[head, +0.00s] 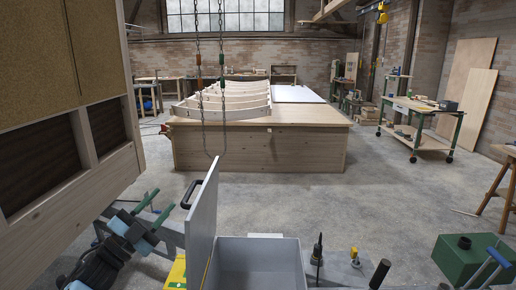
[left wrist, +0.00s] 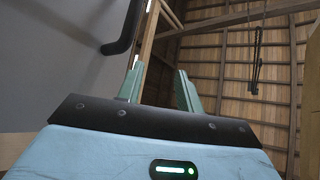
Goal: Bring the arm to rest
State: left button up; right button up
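My left gripper (head: 161,201) is at the lower left of the head view, with its two green fingers spread apart and nothing between them. In the left wrist view the fingers (left wrist: 160,88) point up towards the roof, with an empty gap between them. The gripper is left of the raised lid (head: 203,222) of a grey box, near the lid's black handle (head: 190,193); I see no contact. The lid (left wrist: 60,75) and handle (left wrist: 132,28) also fill the left of the left wrist view. My right gripper is not in view.
The open grey box (head: 258,262) stands in front. A wooden panel wall (head: 70,185) is close on the left. A chain (head: 222,85) hangs near a large wooden bench (head: 260,150). A green box (head: 463,262) is at lower right. The middle floor is clear.

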pick_arm(q)
jog(key=s+f+n+g+y, duration=0.3)
jog(key=s+f+n+y, duration=0.45)
jog(key=f, duration=0.55)
jog(key=s+f+n+g+y, duration=0.2)
jog(key=s+f+n+y, duration=0.6)
jog(key=f, duration=0.5)
jog(key=s+f+g, duration=0.2)
jog(key=s+g, duration=0.2)
jog(key=s, duration=0.7)
jog(key=s+f+n+g+h, duration=0.1)
jog(key=s+f+g, duration=0.25)
jog(key=s, duration=0.75)
jog(key=s+f+g, duration=0.2)
jog(key=s+g, duration=0.3)
jog(key=s, duration=0.6)
jog(key=w+d+f+t+h, duration=0.2)
jog(key=w+f+t, duration=0.4)
jog(key=f, duration=0.4)
jog(key=shift+d+t, duration=0.65)
jog(key=shift+t, duration=0.2)
jog(key=shift+a+r, duration=0.1)
